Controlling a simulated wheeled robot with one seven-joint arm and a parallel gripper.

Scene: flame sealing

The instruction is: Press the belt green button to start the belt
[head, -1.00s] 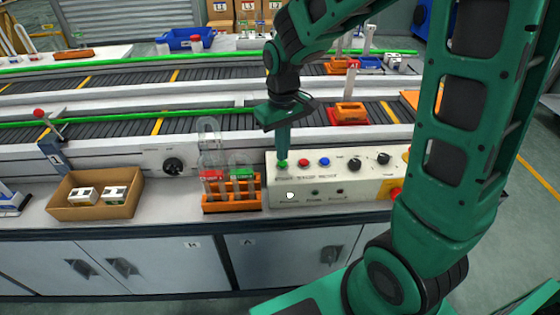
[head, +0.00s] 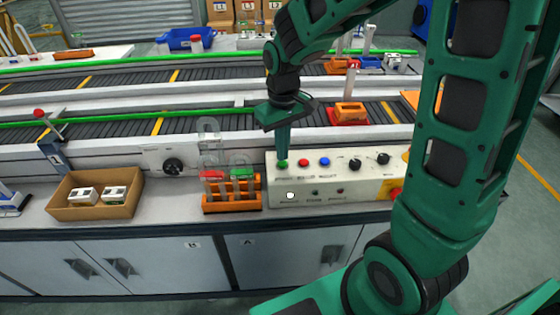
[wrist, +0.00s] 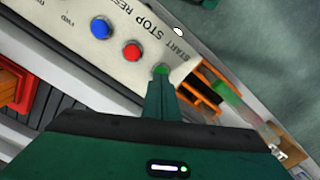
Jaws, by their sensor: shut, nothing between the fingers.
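The green button (head: 282,164) is at the left end of the top row on a pale control box (head: 300,202). In the wrist view the green button (wrist: 161,70) sits by the printed word START. My gripper (head: 283,153) points down with its fingers shut and empty. Its tips (wrist: 160,84) are right at the green button and seem to touch it; I cannot tell how far it is pressed. A red button (head: 303,162) and a blue button (head: 324,162) are to its right. The belt (head: 220,124) runs behind the box.
An orange rack (head: 232,207) with clear tubes stands just left of the box. Further left is a brown carton (head: 65,206) with small white boxes. Black knobs (head: 383,158) and a red stop button (head: 396,193) are at the box's right. An orange block (head: 350,112) sits in a red tray behind.

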